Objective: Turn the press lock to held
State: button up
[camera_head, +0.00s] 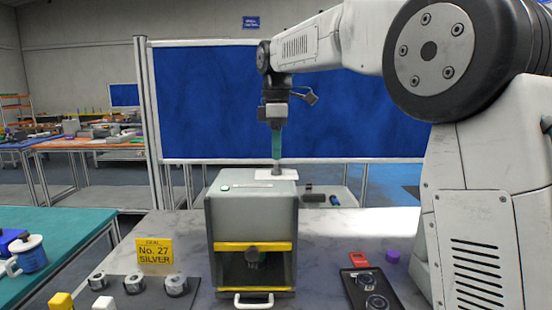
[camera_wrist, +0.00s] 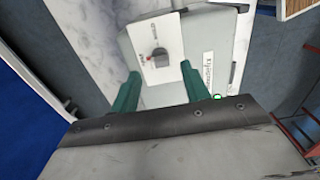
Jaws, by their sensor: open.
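The press (camera_head: 252,222) is a grey box with yellow bars and a white front handle, standing on the marble table. The lock knob (camera_head: 277,169) rises from a white plate (camera_head: 262,175) on top of the press. In the wrist view the grey knob (camera_wrist: 160,56) has a red mark at its left; the small lettering on the plate is too small to read. My gripper (camera_head: 277,156) points down over the knob. In the wrist view its green fingers (camera_wrist: 160,70) are apart and empty, with the knob appearing between and just beyond their tips.
A yellow sign reading No. 27 SILVER (camera_head: 155,255) stands left of the press, near several metal nuts (camera_head: 134,284). A black tray (camera_head: 371,290) with rings, a red tag (camera_head: 359,259) and a purple piece (camera_head: 392,256) lie to the right. A blue partition (camera_head: 210,100) stands behind.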

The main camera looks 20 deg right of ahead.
aim_at(277, 163)
jog(key=shift+f, duration=1.55)
jog(key=c, duration=1)
